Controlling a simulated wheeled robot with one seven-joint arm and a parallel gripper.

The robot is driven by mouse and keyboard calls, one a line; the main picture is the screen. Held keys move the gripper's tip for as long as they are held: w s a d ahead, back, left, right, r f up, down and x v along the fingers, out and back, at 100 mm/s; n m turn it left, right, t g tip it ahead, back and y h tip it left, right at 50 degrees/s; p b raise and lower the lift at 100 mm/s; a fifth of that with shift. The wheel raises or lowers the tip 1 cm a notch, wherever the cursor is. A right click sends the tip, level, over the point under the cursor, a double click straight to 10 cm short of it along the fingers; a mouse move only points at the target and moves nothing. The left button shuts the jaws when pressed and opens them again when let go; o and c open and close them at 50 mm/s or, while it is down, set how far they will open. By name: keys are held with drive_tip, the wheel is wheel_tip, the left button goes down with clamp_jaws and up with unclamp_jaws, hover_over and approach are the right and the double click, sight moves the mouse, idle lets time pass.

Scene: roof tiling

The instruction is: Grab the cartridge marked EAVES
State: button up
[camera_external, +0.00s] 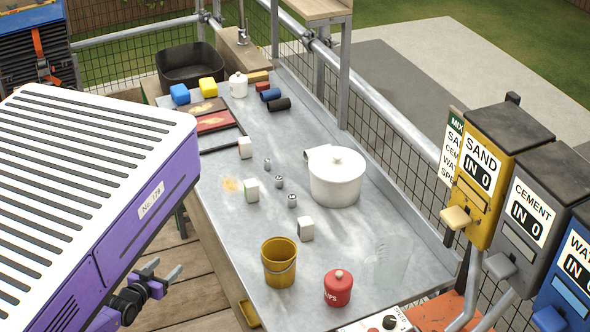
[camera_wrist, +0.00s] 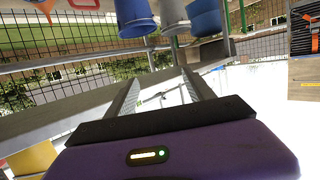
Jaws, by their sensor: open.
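I cannot read the word EAVES on anything in either view, so I cannot tell which thing is the cartridge. A blue cylinder (camera_external: 270,95) and a black cylinder (camera_external: 279,104) lie near the far end of the metal table. White blocks (camera_external: 252,190) and small grey cylinders (camera_external: 279,182) stand along its middle, with no readable marks. My gripper (camera_external: 165,271) is open, with nothing seen between its fingers. It is left of the table in the external view, apart from these things. In the wrist view my gripper (camera_wrist: 161,92) points toward a mesh fence.
The metal table (camera_external: 225,215) carries a white lidded pot (camera_external: 337,180), a yellow bucket (camera_external: 279,264) and a red lidded pot (camera_external: 338,290). SAND (camera_external: 480,180) and CEMENT (camera_external: 525,222) dispensers stand at right. Blue buckets (camera_wrist: 135,15) show in the wrist view.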

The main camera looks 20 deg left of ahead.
drive_tip(key=w+a+r+m+g+p, duration=0.15)
drive_tip(key=w+r+p, duration=0.35)
drive_tip(key=w+p, duration=0.6)
drive_tip(key=m+g+h+p, duration=0.2)
drive_tip(key=m+h+p, duration=0.35)
drive_tip(key=p, duration=0.45)
approach(245, 187)
drive_tip(key=shift+h, duration=0.25)
drive_tip(key=a+f, duration=0.1)
drive_tip(key=w+a+f, duration=0.1)
drive_tip(key=a+f, duration=0.2)
drive_tip(key=shift+w+a+f, duration=0.4)
drive_tip(key=w+d+m+h, duration=0.1)
drive_tip(key=d, duration=0.1)
drive_tip(key=w+d+r+g+h, duration=0.1)
drive_tip(key=w+d, duration=0.1)
drive_tip(key=w+d+m+g+h+p, duration=0.1)
drive_tip(key=d, duration=0.1)
drive_tip(key=shift+w+d+r+m+h, duration=0.15)
drive_tip(key=shift+m+h, duration=0.15)
drive_tip(key=shift+h, duration=0.1)
drive_tip(key=shift+w+d, duration=0.25)
drive_tip(key=shift+d, duration=0.25)
drive_tip(key=shift+g, duration=0.25)
drive_tip(key=p+x, duration=0.2)
drive_tip(key=x, duration=0.5)
drive_tip(key=shift+w+d+r, duration=0.1)
drive_tip(key=shift+d+r, duration=0.05)
drive_tip(key=shift+c, duration=0.4)
clamp_jaws()
